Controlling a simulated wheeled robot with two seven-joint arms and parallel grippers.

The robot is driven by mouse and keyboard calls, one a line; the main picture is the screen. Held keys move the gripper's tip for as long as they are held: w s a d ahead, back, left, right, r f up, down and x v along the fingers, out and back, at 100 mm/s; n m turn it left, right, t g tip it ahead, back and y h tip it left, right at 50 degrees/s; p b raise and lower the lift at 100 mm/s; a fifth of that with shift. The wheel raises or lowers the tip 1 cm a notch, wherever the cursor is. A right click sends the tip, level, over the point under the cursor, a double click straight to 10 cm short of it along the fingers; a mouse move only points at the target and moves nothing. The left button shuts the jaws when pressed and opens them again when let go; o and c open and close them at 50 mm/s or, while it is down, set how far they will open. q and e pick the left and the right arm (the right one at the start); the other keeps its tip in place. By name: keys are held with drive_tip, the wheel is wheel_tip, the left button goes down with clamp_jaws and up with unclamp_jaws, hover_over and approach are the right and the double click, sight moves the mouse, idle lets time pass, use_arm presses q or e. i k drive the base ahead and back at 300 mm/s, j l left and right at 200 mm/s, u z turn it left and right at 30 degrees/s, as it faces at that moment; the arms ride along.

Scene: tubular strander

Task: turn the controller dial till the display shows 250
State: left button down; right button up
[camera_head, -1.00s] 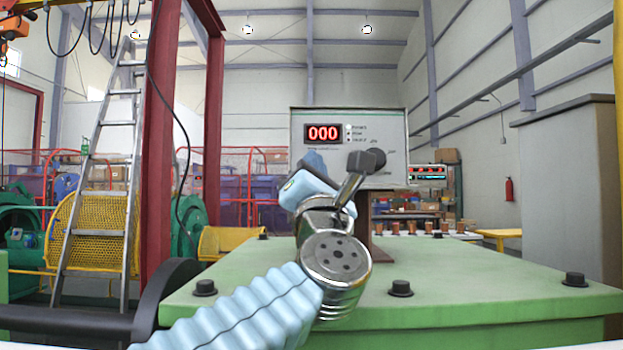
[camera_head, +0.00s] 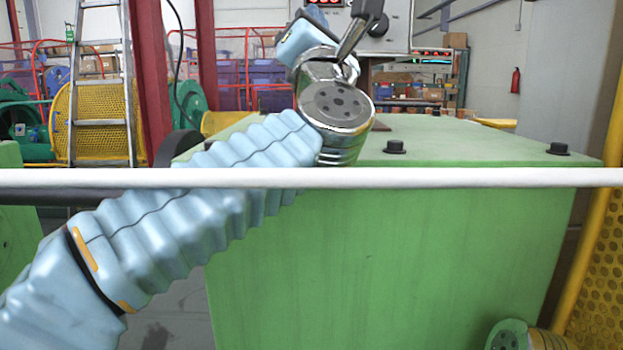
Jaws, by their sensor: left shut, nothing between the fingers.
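The controller (camera_head: 398,40) is a light grey box at the top of the head view, its upper part cut off by the frame. Only the lower edge of its red display (camera_head: 324,2) shows, so the number cannot be read. A dark round dial (camera_head: 380,27) shows on its front, partly covered by my left gripper. My left gripper (camera_head: 369,9) is shut and empty, its dark fingertips in front of the controller by the dial. I cannot tell whether they touch it. My right gripper is out of view.
The controller stands over a green machine housing (camera_head: 390,260) with black bolts (camera_head: 395,147) on top. A white bar (camera_head: 450,178) crosses the whole view in front. A yellow perforated guard (camera_head: 605,260) stands at right. A ladder (camera_head: 100,75) leans at left.

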sight(378, 29)
drive_tip(key=k, duration=0.9)
